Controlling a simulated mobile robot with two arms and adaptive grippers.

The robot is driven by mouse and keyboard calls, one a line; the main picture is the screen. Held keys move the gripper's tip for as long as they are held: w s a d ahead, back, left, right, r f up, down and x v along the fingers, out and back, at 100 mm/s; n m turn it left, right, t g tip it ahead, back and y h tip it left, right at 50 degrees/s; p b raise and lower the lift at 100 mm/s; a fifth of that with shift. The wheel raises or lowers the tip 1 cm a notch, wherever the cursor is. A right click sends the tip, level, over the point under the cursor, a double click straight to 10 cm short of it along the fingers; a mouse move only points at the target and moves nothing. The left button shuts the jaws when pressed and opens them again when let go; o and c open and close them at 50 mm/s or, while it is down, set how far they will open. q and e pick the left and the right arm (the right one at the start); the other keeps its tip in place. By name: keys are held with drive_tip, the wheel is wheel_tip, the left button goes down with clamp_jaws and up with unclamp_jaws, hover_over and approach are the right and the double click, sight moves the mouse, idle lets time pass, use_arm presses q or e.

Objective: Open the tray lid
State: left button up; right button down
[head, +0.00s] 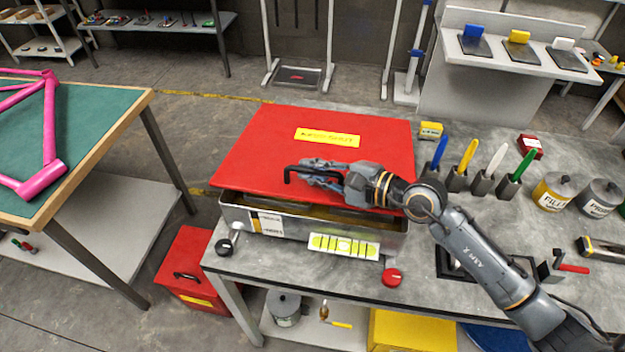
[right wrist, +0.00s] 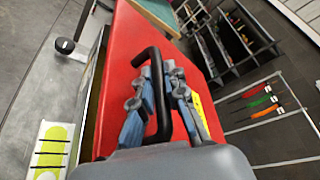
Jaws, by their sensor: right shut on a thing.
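The red tray lid (head: 265,145) sits over a metal tray (head: 290,224) on the workbench. It is tilted, with its front edge raised above the tray's front wall and a dark gap below. My right gripper (head: 305,172) is at the lid's black handle (head: 290,169), near the front edge. In the right wrist view the fingers (right wrist: 165,95) lie on both sides of the black handle (right wrist: 154,58), shut on it, above the red lid (right wrist: 120,60). The inside of the tray is mostly hidden. My left gripper is not in view.
Brushes in holders (head: 480,165), a yellow box (head: 430,130) and cans (head: 555,190) stand to the right on the bench. A red knob (head: 392,277) and a black knob (head: 224,247) are at the front. A green-topped table (head: 100,120) stands left across a floor gap.

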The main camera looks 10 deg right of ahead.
drive_tip(key=w+d+r+m+g+p, duration=0.1)
drive_tip(key=w+r, duration=0.2)
drive_tip(key=r, duration=0.4)
drive_tip(key=w+d+r+m+g+p, duration=0.1)
drive_tip(key=w+r+m+p, duration=0.1)
drive_tip(key=w+r, duration=0.2)
drive_tip(key=shift+w+d+r, duration=0.2)
drive_tip(key=shift+w+r, duration=0.1)
drive_tip(key=shift+r, duration=1.05)
